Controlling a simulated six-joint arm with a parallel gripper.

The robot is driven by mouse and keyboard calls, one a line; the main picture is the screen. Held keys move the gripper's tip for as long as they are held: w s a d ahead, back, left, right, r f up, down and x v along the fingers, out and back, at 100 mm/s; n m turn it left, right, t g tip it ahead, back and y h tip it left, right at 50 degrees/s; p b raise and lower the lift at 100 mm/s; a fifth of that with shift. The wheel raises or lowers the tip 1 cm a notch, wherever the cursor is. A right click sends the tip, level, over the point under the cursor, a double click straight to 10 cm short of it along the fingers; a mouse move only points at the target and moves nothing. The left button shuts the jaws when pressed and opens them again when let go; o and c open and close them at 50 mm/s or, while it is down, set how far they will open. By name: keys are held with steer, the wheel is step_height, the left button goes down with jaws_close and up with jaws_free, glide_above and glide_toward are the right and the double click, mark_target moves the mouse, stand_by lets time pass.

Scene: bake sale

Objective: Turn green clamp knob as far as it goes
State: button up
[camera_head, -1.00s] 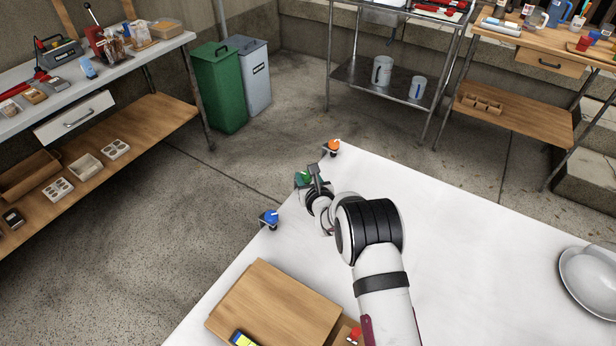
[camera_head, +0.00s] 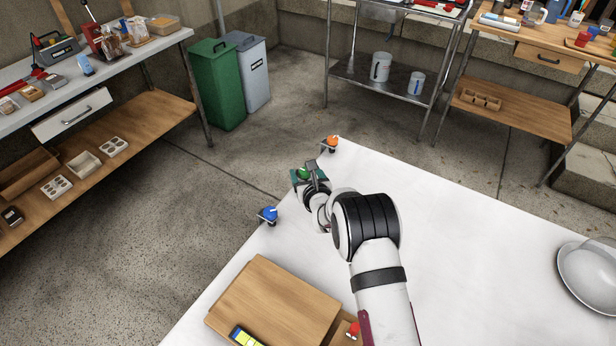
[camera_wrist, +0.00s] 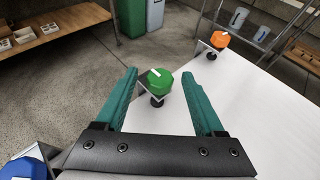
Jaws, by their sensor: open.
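The green clamp knob (camera_wrist: 168,84) sits on its clamp at the table edge, with a white mark on its top. In the wrist view it lies between the two teal fingers of my gripper (camera_wrist: 156,98). The fingers are open, with a gap on each side of the knob. In the head view the green knob (camera_head: 303,173) is partly covered by my gripper (camera_head: 306,178), which is at the table's edge.
A blue clamp knob (camera_head: 268,214) and an orange clamp knob (camera_head: 333,141) sit along the same edge of the white table (camera_head: 450,230), on either side. A wooden box (camera_head: 275,305) stands in front. The table to the right is mostly bare.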

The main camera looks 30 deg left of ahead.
steer(key=v, duration=1.5)
steer(key=shift+s+d, duration=0.15)
steer(key=shift+s, duration=0.1)
steer(key=shift+r, duration=0.1)
